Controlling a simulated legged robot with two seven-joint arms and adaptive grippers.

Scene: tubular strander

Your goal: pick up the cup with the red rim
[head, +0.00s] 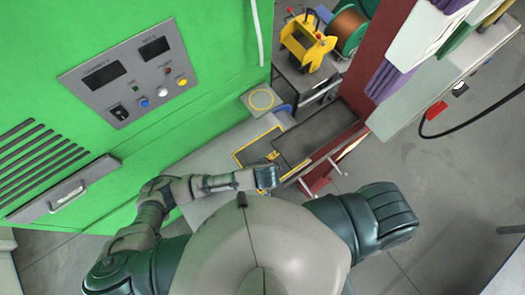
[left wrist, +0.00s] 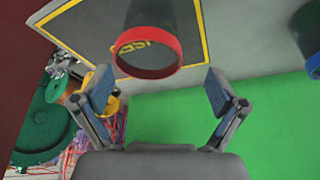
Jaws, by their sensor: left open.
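The cup with the red rim (left wrist: 152,73) is at the upper middle of the left wrist view. Its body is dark, and yellow lettering shows within the rim's outline. My left gripper (left wrist: 159,91) is open, its two blue-padded fingers apart, one to each side below the cup in the picture. The cup looks just beyond the fingertips, and nothing is between them. In the head view my left arm reaches over the low bench, but the cup cannot be made out there. My right gripper is not in view.
A dark mat with a yellow outline (left wrist: 84,36) lies by the cup. In the head view a green machine cabinet (head: 60,45) fills the left, and a dark tray (head: 305,146) lies ahead.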

